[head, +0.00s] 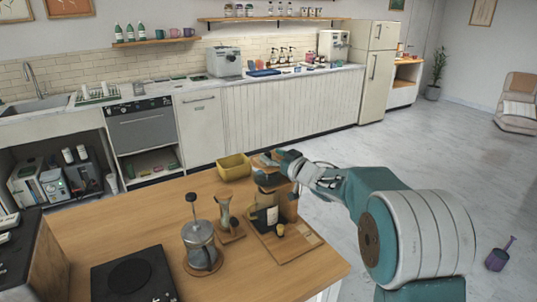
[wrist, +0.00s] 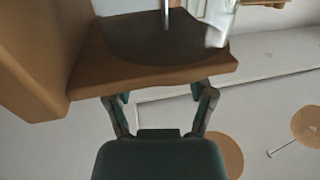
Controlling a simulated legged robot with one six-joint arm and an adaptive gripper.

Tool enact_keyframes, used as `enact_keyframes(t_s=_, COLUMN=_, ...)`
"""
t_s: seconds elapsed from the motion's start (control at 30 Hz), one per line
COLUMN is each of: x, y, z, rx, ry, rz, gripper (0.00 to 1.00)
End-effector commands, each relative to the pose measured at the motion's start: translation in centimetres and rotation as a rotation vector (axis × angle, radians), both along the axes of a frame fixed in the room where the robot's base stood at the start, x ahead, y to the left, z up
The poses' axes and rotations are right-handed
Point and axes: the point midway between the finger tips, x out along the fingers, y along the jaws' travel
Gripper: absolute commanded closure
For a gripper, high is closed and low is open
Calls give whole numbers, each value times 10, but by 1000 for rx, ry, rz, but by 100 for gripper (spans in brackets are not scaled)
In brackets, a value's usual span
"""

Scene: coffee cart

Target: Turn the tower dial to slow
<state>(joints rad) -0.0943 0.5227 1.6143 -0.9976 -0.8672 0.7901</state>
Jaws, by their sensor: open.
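The wooden tower (head: 291,204) stands on a wooden board near the right end of the counter, with a dark vessel (head: 266,215) low in it. My gripper (head: 286,166) is at the upper part of the tower, and its fingers are hard to make out there. In the wrist view my gripper (wrist: 161,97) has its two fingers spread apart with nothing between them. A wooden ledge (wrist: 150,72) of the tower lies just beyond the fingertips, with a dark round shape and a thin metal rod above it. I cannot make out the dial or its setting in either view.
A French press (head: 199,245), a glass dripper (head: 225,217) and a yellow bin (head: 234,167) stand left of the tower. A black hot plate (head: 130,274) is at the front left. Floor right of the counter is mostly open.

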Motion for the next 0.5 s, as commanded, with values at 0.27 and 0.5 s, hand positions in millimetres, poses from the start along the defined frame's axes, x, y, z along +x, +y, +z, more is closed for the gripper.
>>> enact_keyframes(t_s=0.27, x=10, y=15, z=0, rx=-3, ry=0, rz=1, gripper=29)
enact_keyframes(t_s=0.5, x=9, y=13, z=0, rx=-2, ry=-1, rz=1, gripper=65)
